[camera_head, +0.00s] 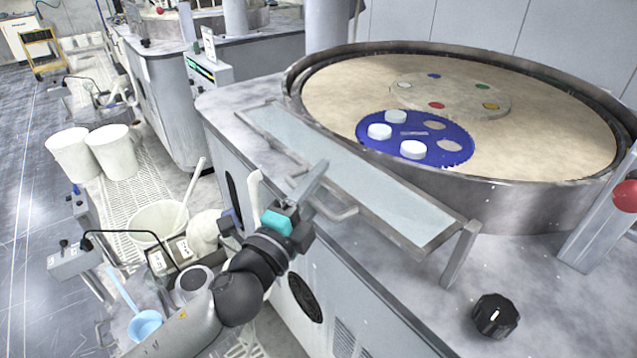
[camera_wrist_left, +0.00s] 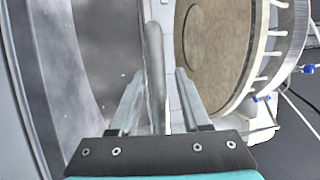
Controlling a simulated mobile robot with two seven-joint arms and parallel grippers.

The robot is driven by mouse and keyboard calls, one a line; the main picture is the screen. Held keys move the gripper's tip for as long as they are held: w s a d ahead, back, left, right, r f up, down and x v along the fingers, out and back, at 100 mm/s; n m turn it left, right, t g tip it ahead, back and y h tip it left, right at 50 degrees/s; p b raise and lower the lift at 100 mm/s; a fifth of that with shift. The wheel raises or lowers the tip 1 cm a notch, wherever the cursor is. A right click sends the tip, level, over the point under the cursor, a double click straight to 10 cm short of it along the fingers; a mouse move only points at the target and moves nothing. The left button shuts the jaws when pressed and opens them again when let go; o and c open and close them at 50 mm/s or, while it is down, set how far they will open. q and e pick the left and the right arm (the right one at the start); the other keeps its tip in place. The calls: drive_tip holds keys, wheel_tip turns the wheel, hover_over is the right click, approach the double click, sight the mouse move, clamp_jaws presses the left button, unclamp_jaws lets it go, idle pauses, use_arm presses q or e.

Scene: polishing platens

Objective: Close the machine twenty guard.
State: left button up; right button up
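The guard (camera_head: 375,188) is a long clear panel in a metal frame along the near side of the round platen (camera_head: 330,95). It lies folded down, nearly flat, away from the platen rim. Its bar handle (camera_head: 340,213) is on the near edge. My left gripper (camera_head: 312,184) is at this handle. In the left wrist view the handle bar (camera_wrist_left: 155,70) stands between the two fingers of my left gripper (camera_wrist_left: 158,100), with small gaps on both sides. The fingers are open. My right gripper is in neither view.
A blue carrier (camera_head: 432,157) with white discs lies on the platen. A black knob (camera_head: 495,316) and a red button (camera_head: 625,196) are on the right. White buckets (camera_head: 110,152) and a blue ladle (camera_head: 145,324) stand at the left. The space above the guard is clear.

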use_arm(q)
drive_tip(key=shift+r, duration=0.1)
clamp_jaws()
